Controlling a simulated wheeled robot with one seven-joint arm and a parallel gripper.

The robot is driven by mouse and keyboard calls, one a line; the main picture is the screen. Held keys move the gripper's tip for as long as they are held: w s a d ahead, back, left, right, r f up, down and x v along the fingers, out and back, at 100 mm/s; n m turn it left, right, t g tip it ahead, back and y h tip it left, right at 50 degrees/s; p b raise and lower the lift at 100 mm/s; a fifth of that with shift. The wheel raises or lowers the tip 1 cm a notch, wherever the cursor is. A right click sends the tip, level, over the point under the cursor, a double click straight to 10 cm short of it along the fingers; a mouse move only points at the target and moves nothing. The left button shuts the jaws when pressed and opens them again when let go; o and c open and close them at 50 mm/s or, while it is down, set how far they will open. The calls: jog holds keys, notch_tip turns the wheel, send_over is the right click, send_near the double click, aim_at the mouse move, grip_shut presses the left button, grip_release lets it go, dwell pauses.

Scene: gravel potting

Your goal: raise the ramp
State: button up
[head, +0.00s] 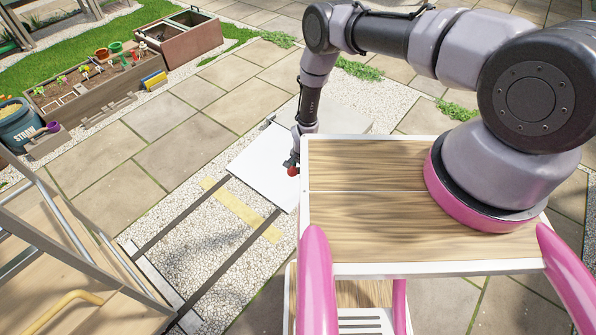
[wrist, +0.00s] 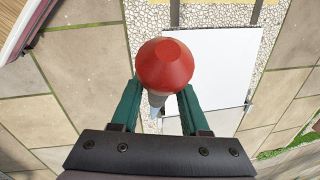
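A red knob (head: 292,171) with a pale tapering stem is at my gripper (head: 294,158). In the wrist view the red knob (wrist: 165,65) sits between my two green fingertips (wrist: 162,92), its edges overlapping them. The fingers are apart on either side of it. Whether they press on the knob or only straddle it cannot be told.
Two dark strips (head: 180,217) and a yellow band (head: 240,208) cross the gravel. A wooden-topped platform (head: 370,195) is close on the right. A structure with metal rails (head: 65,215) stands at left. Planters (head: 98,85) and a labelled tub (head: 18,124) are beyond. Paving between is clear.

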grip_shut()
dwell(1.2)
